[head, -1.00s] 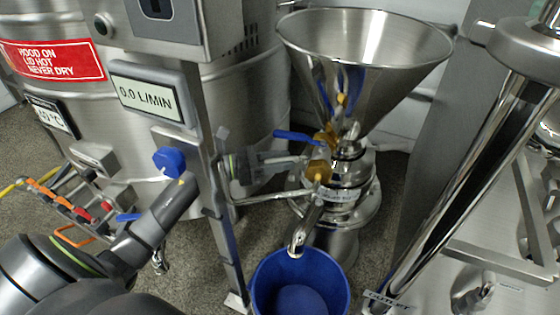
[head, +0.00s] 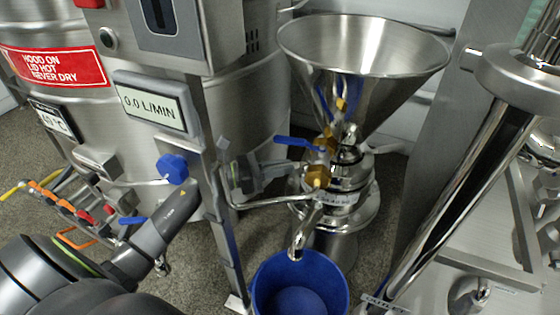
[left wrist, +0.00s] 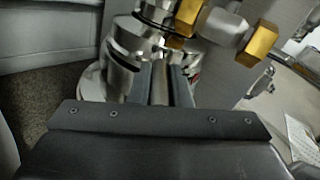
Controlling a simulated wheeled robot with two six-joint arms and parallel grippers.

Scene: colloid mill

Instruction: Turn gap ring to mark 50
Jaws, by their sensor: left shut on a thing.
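The colloid mill stands at the centre right of the head view, with its steel gap ring (head: 340,199) low under the hopper, carrying a pale scale band. The band's marks are too small to read. My left gripper (head: 292,162) reaches in from behind the post to the mill's left side. In the left wrist view my left gripper's (left wrist: 161,82) dark fingers are shut on a steel handle bar (left wrist: 160,88) in front of the mill's round steel body (left wrist: 122,65). The handle's far end is hidden. My right gripper is not in view.
A steel hopper (head: 365,50) tops the mill. Brass fittings (head: 317,176) and a blue valve lever (head: 298,141) sit close to my left gripper. A blue bucket (head: 262,285) stands below the outlet pipe (head: 298,243). A post with a flow display (head: 150,102) stands left.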

